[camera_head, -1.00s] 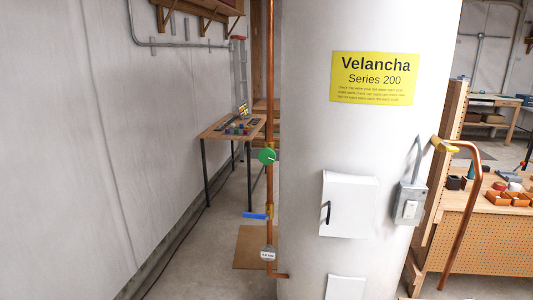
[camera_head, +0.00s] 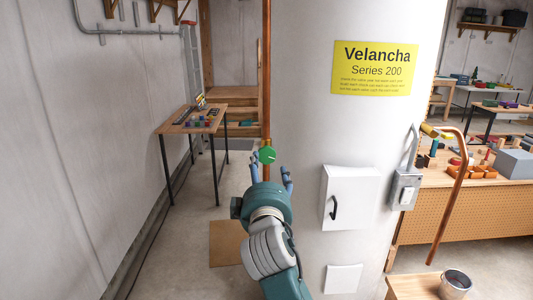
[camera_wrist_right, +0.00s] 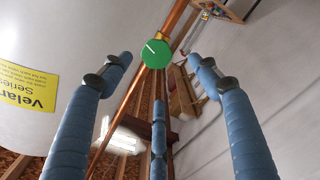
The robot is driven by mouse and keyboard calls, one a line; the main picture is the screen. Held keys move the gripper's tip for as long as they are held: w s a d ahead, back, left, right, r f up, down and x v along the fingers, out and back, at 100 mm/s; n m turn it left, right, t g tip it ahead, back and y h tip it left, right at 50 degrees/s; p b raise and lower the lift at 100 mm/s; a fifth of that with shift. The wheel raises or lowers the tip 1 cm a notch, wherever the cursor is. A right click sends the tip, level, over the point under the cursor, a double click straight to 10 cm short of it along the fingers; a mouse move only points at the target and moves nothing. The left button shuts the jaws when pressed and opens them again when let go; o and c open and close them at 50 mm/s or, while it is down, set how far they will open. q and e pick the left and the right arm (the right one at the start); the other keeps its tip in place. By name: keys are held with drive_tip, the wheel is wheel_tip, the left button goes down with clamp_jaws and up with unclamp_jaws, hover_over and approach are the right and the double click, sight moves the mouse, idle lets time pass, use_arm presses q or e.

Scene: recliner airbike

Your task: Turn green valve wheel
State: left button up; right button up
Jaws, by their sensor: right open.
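The round green valve wheel (camera_head: 267,155) is on the copper pipe (camera_head: 266,90) at the left side of the white tank. My right gripper (camera_head: 270,174) is just below and in front of it in the head view, its blue fingers spread and apart from it. In the right wrist view the green wheel (camera_wrist_right: 156,53) lies ahead, between the spread fingertips of the right gripper (camera_wrist_right: 159,64). No finger appears to close on it. The pipe below the wheel is hidden by my right arm in the head view. My left gripper is not in view.
The white tank (camera_head: 305,110) stands right beside the pipe, with a white box (camera_head: 348,198) on its front. A small table (camera_head: 190,125) is behind to the left, along the grey wall. A workbench (camera_head: 470,210) and a metal bucket (camera_head: 455,282) are at the right.

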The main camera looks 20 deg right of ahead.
sight(266, 155)
drive_tip(key=p+x, duration=0.1)
drive_tip(key=x, duration=0.3)
drive_tip(key=p+x, duration=0.2)
drive_tip(key=x, duration=0.3)
drive_tip(key=shift+d, duration=0.25)
drive_tip(key=shift+w+d, duration=0.25)
drive_tip(key=shift+w, duration=0.45)
drive_tip(key=c, duration=1.2)
